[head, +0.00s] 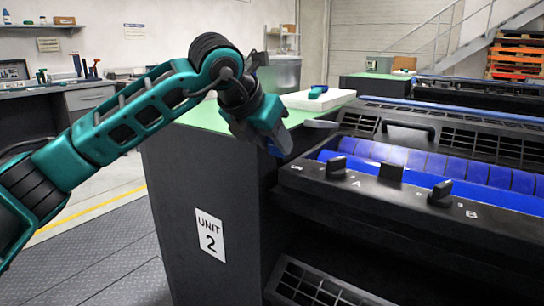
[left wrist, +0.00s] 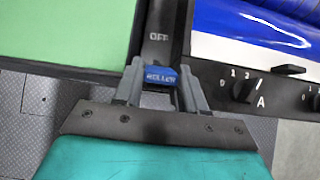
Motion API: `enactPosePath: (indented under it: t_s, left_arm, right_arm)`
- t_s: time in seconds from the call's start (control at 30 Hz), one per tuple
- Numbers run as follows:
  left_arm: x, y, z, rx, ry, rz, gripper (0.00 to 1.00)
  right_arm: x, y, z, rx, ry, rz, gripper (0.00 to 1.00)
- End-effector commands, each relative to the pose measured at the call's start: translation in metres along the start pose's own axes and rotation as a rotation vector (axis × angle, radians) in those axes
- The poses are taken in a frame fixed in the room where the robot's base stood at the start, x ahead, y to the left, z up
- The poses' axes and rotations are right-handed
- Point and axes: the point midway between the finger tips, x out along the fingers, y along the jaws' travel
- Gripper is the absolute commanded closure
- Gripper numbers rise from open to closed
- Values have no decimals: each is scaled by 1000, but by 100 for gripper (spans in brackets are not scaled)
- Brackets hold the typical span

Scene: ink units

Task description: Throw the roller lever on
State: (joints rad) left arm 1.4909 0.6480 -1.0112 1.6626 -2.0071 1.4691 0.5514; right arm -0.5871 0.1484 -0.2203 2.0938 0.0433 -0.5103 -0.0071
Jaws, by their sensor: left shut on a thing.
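The roller lever (left wrist: 161,74) shows in the left wrist view as a blue grip marked ROLLER, in a dark strip beside the blue roller. The word OFF stands on the strip just beyond it. My left gripper (left wrist: 162,84) is shut on the blue grip, one finger on each side. In the head view my left gripper (head: 276,146) reaches down at the near left corner of the ink unit, and mostly hides the lever. ON is printed on the front rail near it. My right gripper is in neither view.
Dark knobs marked A (head: 336,167) and B (head: 440,194) stand on the front rail, right of my gripper. Behind the rail lies the blue roller (head: 430,166). A green-topped cabinet (head: 205,118) marked UNIT 2 stands left, with a white tray (head: 318,99) on top.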

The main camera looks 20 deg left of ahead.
Motion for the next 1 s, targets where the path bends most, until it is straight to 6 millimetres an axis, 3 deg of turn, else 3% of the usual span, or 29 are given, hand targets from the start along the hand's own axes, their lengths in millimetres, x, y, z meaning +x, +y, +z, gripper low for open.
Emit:
enactPosePath:
  t_s: [0.27,0.67,0.7,1.0]
  left_arm:
    - [1,1,-1,-1,-50,0,100]
    - [1,0,-1,0,-52,0,100]
    - [1,0,-1,0,-52,0,57]
    - [0,0,-1,0,-50,0,53]
  right_arm:
    - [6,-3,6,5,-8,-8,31]
    - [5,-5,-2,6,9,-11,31]
    - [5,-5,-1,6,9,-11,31]
    - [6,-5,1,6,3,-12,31]
